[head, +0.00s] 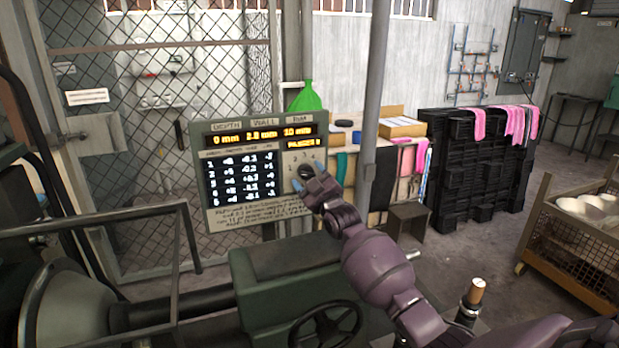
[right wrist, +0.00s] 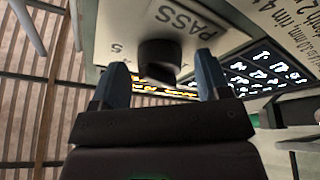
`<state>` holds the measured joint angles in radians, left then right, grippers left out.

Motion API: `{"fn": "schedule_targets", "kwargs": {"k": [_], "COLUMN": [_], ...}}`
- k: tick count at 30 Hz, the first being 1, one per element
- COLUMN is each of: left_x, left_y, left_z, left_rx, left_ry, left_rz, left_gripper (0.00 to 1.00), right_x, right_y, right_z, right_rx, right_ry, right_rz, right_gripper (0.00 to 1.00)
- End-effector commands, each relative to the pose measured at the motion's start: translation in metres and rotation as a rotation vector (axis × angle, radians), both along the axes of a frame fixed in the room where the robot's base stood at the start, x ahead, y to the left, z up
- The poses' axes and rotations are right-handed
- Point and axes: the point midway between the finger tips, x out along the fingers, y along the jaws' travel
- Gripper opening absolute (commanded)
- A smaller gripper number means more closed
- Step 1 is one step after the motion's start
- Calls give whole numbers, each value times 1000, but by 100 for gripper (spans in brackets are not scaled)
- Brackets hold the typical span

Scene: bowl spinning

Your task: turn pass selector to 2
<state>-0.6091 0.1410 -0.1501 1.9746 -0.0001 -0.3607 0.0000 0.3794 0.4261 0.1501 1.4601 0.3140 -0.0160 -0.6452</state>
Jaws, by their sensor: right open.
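The pass selector is a dark round knob (head: 306,172) on the pale right part of the control panel (head: 213,190), with numbers printed around it. In the right wrist view the knob (right wrist: 160,58) stands out below the word PASS, between my fingers. I cannot read which number it points to. My right gripper (head: 307,186) is open at the knob, one blue finger on each side. In the right wrist view my right gripper (right wrist: 160,85) shows gaps between both fingers and the knob. My left gripper is out of view.
A green machine with a handwheel (head: 325,335) stands below the panel. A grey post (head: 373,110) rises just right of it. A mesh fence (head: 100,160) is behind. Black stacked crates (head: 475,170) and a wire bin with bowls (head: 575,245) stand to the right.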

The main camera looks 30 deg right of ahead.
Motion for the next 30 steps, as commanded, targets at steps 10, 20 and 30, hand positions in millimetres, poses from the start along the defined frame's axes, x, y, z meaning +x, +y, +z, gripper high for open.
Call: {"fn": "schedule_targets", "kwargs": {"k": [10, 20, 30], "left_x": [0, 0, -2], "left_y": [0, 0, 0], "left_z": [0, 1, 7], "left_rx": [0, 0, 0], "left_ry": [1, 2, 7], "left_rz": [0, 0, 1], "left_gripper": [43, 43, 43], "right_x": [0, 0, 0], "right_y": [0, 0, 2], "right_z": [0, 0, -1], "right_rx": [0, 36, 242], "right_ry": [0, -8, -57], "right_rz": [0, 0, -1], "right_gripper": [30, 21, 21]}}
